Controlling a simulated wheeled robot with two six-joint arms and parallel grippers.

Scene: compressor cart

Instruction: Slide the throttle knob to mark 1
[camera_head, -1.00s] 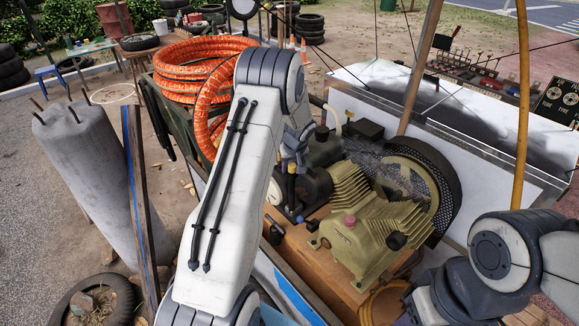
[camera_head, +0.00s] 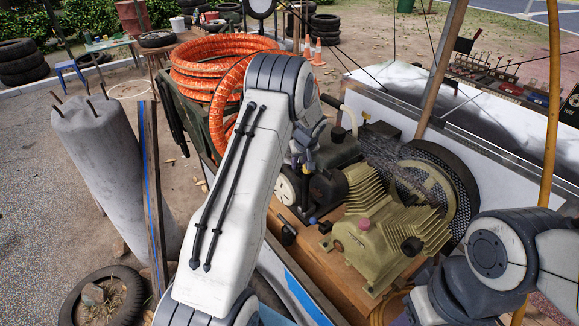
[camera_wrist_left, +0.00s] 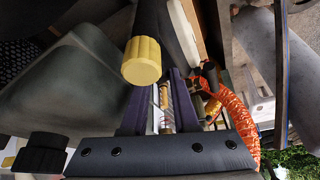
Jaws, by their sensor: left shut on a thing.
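My left gripper (camera_head: 304,162) reaches down beside the dark engine of the compressor, left of its tank (camera_head: 338,150). In the left wrist view its two purple fingers (camera_wrist_left: 160,100) are close together around a small brass-coloured piece, which I take to be the throttle knob (camera_wrist_left: 166,108). The knob is mostly hidden, and no numbered mark is readable. A yellow knob (camera_wrist_left: 142,62) on a dark rod shows by the fingertips and overlaps one of them. My right arm comes in from the right; its gripper is out of view.
The olive compressor block (camera_head: 380,240) and its meshed flywheel guard (camera_head: 440,180) stand right of my left gripper. An orange hose coil (camera_head: 215,70) lies behind on the left. A grey concrete cylinder (camera_head: 105,165) and wooden post stand left. A yellow pole (camera_head: 551,120) rises at right.

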